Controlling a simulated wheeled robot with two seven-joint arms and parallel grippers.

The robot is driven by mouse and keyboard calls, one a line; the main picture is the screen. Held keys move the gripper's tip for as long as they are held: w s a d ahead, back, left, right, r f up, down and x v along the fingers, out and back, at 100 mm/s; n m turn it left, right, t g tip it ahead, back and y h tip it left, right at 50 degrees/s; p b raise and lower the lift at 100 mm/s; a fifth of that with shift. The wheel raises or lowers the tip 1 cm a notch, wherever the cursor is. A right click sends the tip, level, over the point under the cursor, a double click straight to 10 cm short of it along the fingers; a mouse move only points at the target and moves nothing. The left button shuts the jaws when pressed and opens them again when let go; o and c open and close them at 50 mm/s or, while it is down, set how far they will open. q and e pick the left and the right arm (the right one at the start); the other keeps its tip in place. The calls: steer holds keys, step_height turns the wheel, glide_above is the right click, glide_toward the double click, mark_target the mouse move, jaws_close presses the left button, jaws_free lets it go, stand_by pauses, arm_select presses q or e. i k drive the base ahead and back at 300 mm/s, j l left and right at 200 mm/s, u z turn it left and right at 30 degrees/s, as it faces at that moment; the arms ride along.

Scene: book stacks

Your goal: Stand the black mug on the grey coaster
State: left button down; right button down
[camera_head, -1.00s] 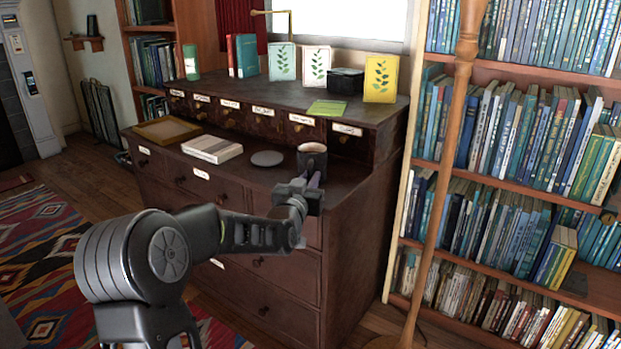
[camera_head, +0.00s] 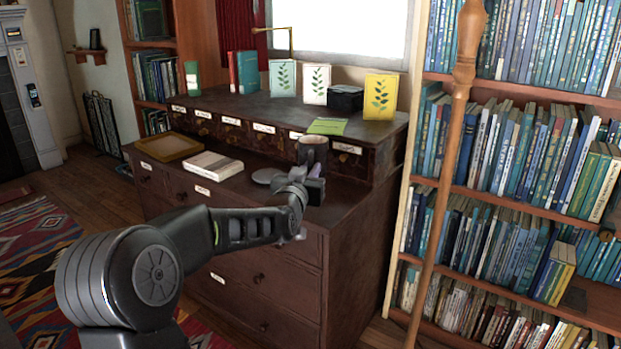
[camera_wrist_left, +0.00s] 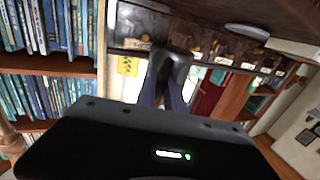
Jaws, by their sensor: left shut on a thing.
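The black mug (camera_head: 314,149) is upright above the right part of the cabinet's lower top, in front of the small drawers. My left gripper (camera_head: 313,172) is shut on it; the mug also shows between the fingers in the left wrist view (camera_wrist_left: 172,66). The mug appears raised clear of the wood. The grey coaster (camera_head: 266,176) lies flat on the lower top, to the left of the mug and apart from it. My gripper partly hides the coaster's right side. The coaster also shows in the left wrist view (camera_wrist_left: 247,31). My right gripper is out of view.
A closed book (camera_head: 212,165) and a wooden tray (camera_head: 168,147) lie left of the coaster. The row of small drawers (camera_head: 262,141) rises behind. Cards, a black box (camera_head: 345,98) and a green card (camera_head: 327,126) sit on the upper top. A wooden pole (camera_head: 452,140) stands at right.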

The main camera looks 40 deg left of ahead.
mark_target(259, 176)
steer(key=k+j+z, duration=0.1)
steer(key=j, duration=0.35)
steer(key=k+j+z, duration=0.15)
steer(key=j, duration=0.25)
steer(key=j+z, duration=0.1)
steer(key=j, duration=0.35)
steer(key=k+j+z, duration=0.15)
steer(key=j, duration=0.25)
steer(key=k+j+z, duration=0.1)
steer(key=j, duration=0.3)
steer(key=k, duration=0.1)
